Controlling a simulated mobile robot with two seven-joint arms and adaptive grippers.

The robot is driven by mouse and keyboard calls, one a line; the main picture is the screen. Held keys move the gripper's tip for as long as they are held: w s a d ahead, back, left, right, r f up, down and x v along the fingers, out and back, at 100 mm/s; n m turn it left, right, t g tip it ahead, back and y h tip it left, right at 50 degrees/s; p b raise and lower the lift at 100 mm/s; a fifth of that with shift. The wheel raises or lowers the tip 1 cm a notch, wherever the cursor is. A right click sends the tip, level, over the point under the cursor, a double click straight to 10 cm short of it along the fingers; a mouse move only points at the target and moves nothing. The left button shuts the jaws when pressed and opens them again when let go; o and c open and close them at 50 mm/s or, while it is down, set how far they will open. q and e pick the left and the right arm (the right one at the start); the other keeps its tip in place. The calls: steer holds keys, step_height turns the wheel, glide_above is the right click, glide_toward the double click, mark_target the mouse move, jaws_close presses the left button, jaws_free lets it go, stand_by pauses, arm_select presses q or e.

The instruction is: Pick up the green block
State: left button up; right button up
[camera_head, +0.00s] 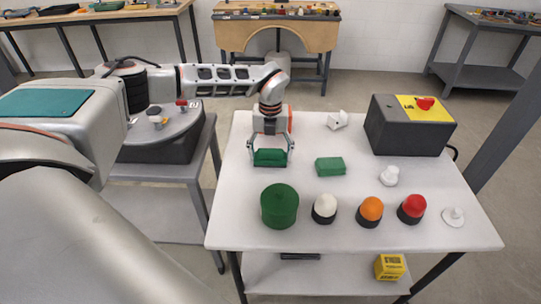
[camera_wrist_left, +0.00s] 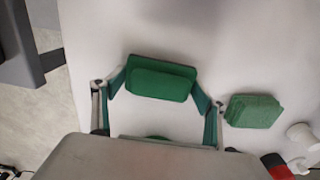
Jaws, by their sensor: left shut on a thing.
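My left gripper (camera_head: 270,151) reaches down over the white table and is shut on a green block (camera_head: 270,158), with one finger at each end. In the left wrist view, the gripper (camera_wrist_left: 163,90) has this block (camera_wrist_left: 160,82) between its fingertips. I cannot tell whether the block touches the table. A second green block (camera_head: 330,166) lies on the table to the right, apart from the gripper; it also shows in the left wrist view (camera_wrist_left: 254,111). My right gripper is not in view.
A green cylinder (camera_head: 279,207) stands in front of the gripper. White, orange (camera_head: 371,210) and red (camera_head: 412,208) domed pieces stand to its right. A dark box with a red button (camera_head: 408,130) is at the back right of the white table (camera_head: 240,228). A yellow box (camera_head: 390,267) sits below.

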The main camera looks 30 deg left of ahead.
mark_target(271, 151)
arm_select(q)
step_height(271, 151, up, 20)
steer(key=shift+p, duration=0.35)
steer(key=o, duration=0.6)
steer(key=c, duration=0.4)
